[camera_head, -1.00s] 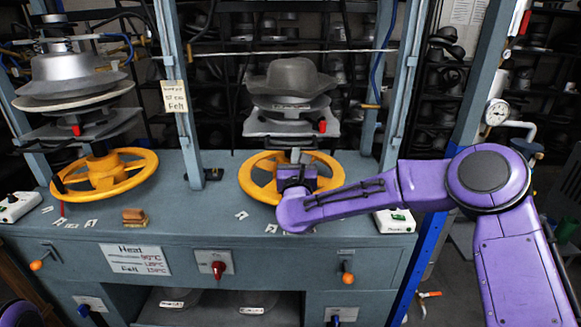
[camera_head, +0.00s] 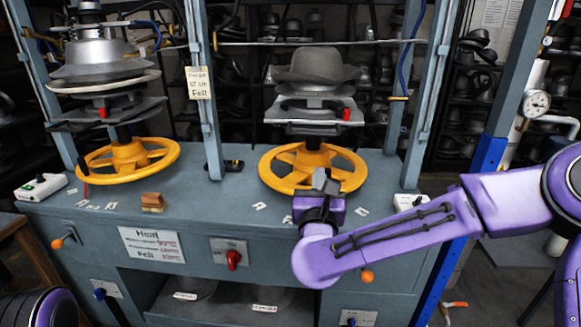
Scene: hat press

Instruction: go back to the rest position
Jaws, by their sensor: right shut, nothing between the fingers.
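My right gripper (camera_head: 324,182) is shut and empty, in front of the lower front rim of the right yellow handwheel (camera_head: 276,172). I cannot tell whether it touches the wheel. My purple right arm comes in from the right edge, across the front of the hat press. A grey felt hat (camera_head: 316,66) sits on the right press above that wheel. Only a rounded purple and black part of my left arm shows at the bottom left corner; the left gripper is not in view.
The press table (camera_head: 240,196) holds a left handwheel (camera_head: 128,157), a wooden block (camera_head: 153,202), paper tags and a switch box (camera_head: 40,187). A red knob (camera_head: 234,260) and orange-tipped levers stick out in front. A blue-grey post (camera_head: 465,200) stands right of the table.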

